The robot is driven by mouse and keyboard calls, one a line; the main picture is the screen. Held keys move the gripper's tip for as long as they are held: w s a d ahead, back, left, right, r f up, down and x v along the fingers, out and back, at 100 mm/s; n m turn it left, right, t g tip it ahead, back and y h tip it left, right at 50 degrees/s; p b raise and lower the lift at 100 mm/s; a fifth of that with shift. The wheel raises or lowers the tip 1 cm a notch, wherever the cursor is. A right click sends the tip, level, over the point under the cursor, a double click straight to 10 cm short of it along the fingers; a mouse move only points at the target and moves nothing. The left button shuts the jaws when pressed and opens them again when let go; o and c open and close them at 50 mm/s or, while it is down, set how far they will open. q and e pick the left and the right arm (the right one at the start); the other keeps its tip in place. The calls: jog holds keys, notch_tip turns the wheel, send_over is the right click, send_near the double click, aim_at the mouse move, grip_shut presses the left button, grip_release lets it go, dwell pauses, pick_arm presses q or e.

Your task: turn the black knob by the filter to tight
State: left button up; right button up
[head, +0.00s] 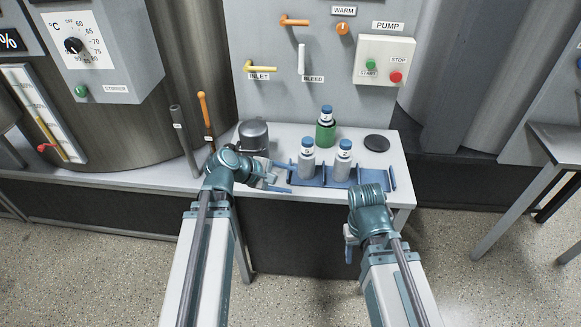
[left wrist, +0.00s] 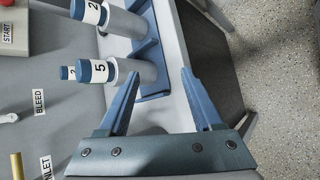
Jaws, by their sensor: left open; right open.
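No knob marked tight and no filter label shows in either view. A black round knob (head: 73,45) sits on the temperature dial of the grey stirrer box at the upper left; I cannot tell that it is the task's knob. My left gripper (head: 288,178) is open and empty, low at the left end of the blue rack. Its open fingers also show in the left wrist view (left wrist: 160,75), near the bottle marked 5 (left wrist: 125,72) but not around it. My right gripper (head: 350,244) hangs in front of the table's front edge, partly hidden by its wrist, apart from any object.
The blue rack (head: 372,182) holds white bottles marked 5 (head: 307,162) and 2 (head: 343,166). Behind stand a blue-capped bottle in a green holder (head: 326,134), a grey metal pot (head: 254,134) and a flat black disc (head: 377,142).

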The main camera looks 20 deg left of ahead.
pick_arm(q)
jog(key=shift+s+d+r+m+g+p, duration=0.15)
jog(key=shift+s+d+m+g+p, duration=0.1)
jog(key=shift+d+m+g+p, duration=0.4)
jog(key=shift+d, duration=0.1)
